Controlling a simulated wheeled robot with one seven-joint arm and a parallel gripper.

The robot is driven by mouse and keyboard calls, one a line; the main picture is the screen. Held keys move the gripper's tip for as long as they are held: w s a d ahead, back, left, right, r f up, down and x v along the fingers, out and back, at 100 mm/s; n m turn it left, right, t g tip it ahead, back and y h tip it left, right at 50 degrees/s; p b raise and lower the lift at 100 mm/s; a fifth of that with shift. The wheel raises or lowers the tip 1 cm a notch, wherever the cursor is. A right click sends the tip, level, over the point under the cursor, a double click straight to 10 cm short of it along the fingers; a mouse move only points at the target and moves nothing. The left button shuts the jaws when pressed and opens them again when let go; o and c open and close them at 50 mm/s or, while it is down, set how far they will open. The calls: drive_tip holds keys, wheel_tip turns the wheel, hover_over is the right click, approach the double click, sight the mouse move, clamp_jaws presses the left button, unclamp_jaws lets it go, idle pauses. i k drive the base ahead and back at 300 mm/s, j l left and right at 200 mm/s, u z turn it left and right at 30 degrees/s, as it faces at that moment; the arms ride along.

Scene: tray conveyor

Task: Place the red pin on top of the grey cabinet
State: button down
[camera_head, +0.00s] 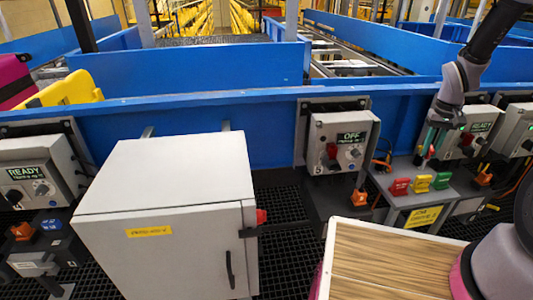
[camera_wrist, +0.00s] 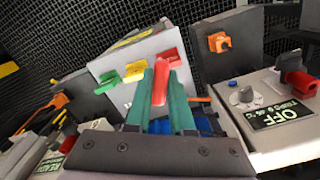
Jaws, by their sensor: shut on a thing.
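The red pin (camera_wrist: 160,83) is between the green fingers of my gripper (camera_wrist: 163,90) in the wrist view. My gripper is shut on it, with the pin's lower part hidden by the fingers. In the head view, my gripper (camera_head: 431,143) hangs at the right, above the small stand, and a bit of the red pin (camera_head: 431,153) shows at its tip. The grey cabinet (camera_head: 165,175) stands at the left centre of the head view, well left of my gripper. Its flat top is bare.
A grey stand (camera_head: 408,200) carries red (camera_head: 399,187), yellow (camera_head: 420,183) and green (camera_head: 441,180) pieces. A control box reading OFF (camera_head: 343,142) stands between cabinet and gripper. A blue conveyor wall (camera_head: 250,110) runs behind. A wooden top (camera_head: 390,260) is at the front right.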

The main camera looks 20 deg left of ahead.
sight(170, 179)
drive_tip(key=k+j, duration=0.45)
drive_tip(key=j, duration=0.15)
drive_tip(key=k+j, duration=0.45)
drive_tip(key=j, duration=0.1)
